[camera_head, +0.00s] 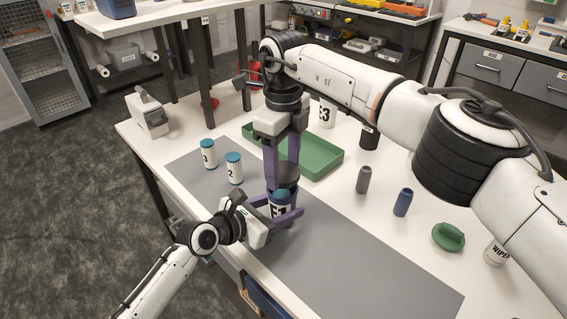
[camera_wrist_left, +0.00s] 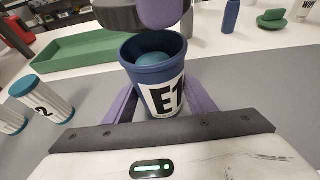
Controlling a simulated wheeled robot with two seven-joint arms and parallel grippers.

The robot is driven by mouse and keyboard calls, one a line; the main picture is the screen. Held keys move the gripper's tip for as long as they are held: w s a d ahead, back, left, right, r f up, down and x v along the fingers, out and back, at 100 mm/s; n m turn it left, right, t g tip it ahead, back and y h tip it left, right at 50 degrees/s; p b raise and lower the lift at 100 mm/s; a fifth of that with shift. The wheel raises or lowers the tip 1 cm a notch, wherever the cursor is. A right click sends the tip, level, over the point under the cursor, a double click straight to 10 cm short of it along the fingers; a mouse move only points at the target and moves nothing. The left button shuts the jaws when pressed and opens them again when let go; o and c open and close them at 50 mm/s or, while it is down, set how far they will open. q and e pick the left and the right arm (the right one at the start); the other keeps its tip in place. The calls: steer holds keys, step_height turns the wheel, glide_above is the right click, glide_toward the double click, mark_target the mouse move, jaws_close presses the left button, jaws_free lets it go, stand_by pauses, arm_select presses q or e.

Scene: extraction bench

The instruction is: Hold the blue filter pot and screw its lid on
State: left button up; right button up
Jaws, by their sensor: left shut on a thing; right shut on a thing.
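The blue filter pot (camera_head: 280,209), marked E1, stands upright near the mat's left edge. It also shows in the left wrist view (camera_wrist_left: 160,92), open at the top, with a rounded teal thing (camera_wrist_left: 152,63) inside. My left gripper (camera_wrist_left: 163,108) is shut around the pot, one purple finger on each side. My right gripper (camera_head: 282,170) comes straight down above the pot, shut on a dark lid (camera_head: 287,176). In the left wrist view the lid (camera_wrist_left: 128,16) is above the pot's far rim with a gap between. The lid's underside is hidden.
White jars 1 (camera_head: 208,154) and 2 (camera_head: 234,168) with teal caps stand left of the pot. A green tray (camera_head: 322,164) lies behind. A grey bottle (camera_head: 363,180), a blue bottle (camera_head: 403,202) and a green object (camera_head: 448,237) stand right. The grey mat's (camera_head: 350,262) front right is clear.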

mark_target(282, 205)
steer(key=shift+f, duration=0.8)
steer(key=shift+f, duration=0.6)
